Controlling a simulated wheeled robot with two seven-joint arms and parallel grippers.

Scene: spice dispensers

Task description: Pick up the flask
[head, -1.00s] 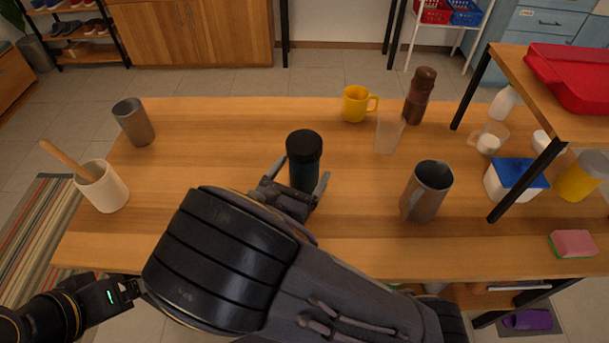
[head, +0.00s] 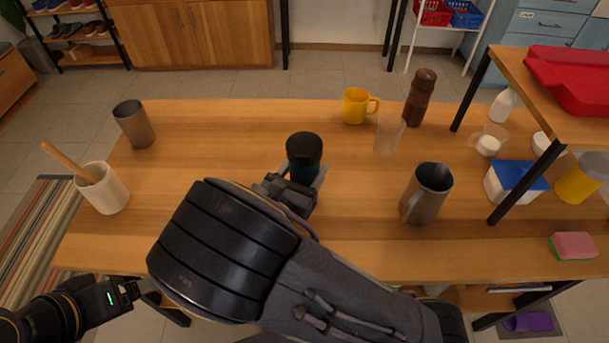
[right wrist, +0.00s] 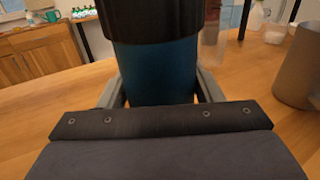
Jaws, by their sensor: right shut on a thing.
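The flask (head: 304,150) is dark blue with a black lid and stands upright near the middle of the wooden table. My right gripper (head: 303,183) is shut on its body, with one finger on each side below the lid. In the right wrist view the blue flask body (right wrist: 155,72) fills the space between the two grey fingers (right wrist: 157,92). The flask's base is hidden behind my gripper, so I cannot tell whether it touches the table. My left gripper (head: 128,290) is at the lower left, off the table's front edge and away from the flask; its fingers are unclear.
A metal pitcher (head: 427,192) stands right of the flask, with a clear cup (head: 388,135), yellow mug (head: 355,106) and brown bottle (head: 420,97) behind. A grey tumbler (head: 134,124) and white crock (head: 104,189) stand left. The table between them and the flask is clear.

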